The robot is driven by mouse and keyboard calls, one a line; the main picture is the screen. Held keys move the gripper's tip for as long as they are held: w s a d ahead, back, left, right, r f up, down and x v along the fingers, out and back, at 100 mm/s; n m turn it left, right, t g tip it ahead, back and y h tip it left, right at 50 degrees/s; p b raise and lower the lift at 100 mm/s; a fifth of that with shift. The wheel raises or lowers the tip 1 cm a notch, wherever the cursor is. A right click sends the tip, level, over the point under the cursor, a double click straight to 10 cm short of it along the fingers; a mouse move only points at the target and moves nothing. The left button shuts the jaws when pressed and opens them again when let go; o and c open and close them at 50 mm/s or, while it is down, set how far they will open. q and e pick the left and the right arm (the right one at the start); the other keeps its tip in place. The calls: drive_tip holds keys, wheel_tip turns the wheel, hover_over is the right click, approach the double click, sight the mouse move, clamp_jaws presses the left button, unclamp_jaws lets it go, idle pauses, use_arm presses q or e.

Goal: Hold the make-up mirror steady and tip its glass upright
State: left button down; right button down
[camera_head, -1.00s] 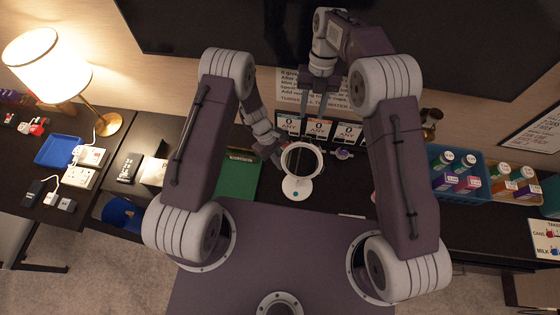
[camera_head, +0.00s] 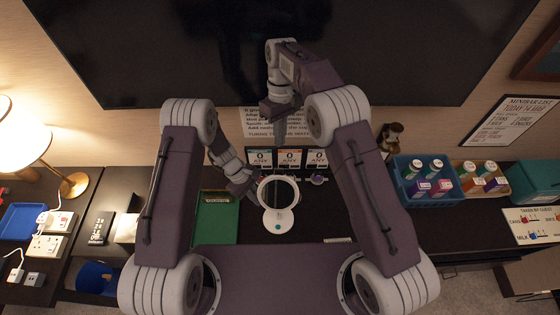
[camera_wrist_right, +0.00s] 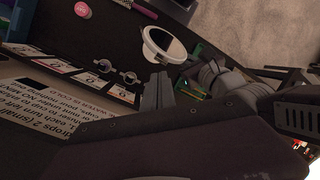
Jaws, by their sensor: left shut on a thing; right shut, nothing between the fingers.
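The make-up mirror has a round white-rimmed glass (camera_head: 278,192) above a round white base (camera_head: 278,222) on the dark counter. The glass leans; its exact tilt is hard to judge. It also shows at the top of the right wrist view (camera_wrist_right: 166,44). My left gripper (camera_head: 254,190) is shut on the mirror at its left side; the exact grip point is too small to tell. My right gripper (camera_head: 279,138) is shut and empty, above and behind the mirror, apart from it. Its fingers (camera_wrist_right: 157,92) show together in the wrist view.
Three small cards (camera_head: 289,158) stand behind the mirror, with a printed sign behind them. A green tray (camera_head: 215,218) lies to the left. A blue crate (camera_head: 420,188) of cartons stands to the right. A purple-topped item (camera_head: 318,180) sits just right of the mirror.

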drive_tip(key=m, duration=0.3)
drive_tip(key=w+f+m, duration=0.1)
drive_tip(key=m, duration=0.5)
drive_tip(key=shift+w+d+f, duration=0.1)
drive_tip(key=shift+w+f, duration=0.15)
drive_tip(key=shift+f, duration=0.1)
drive_tip(key=x, duration=1)
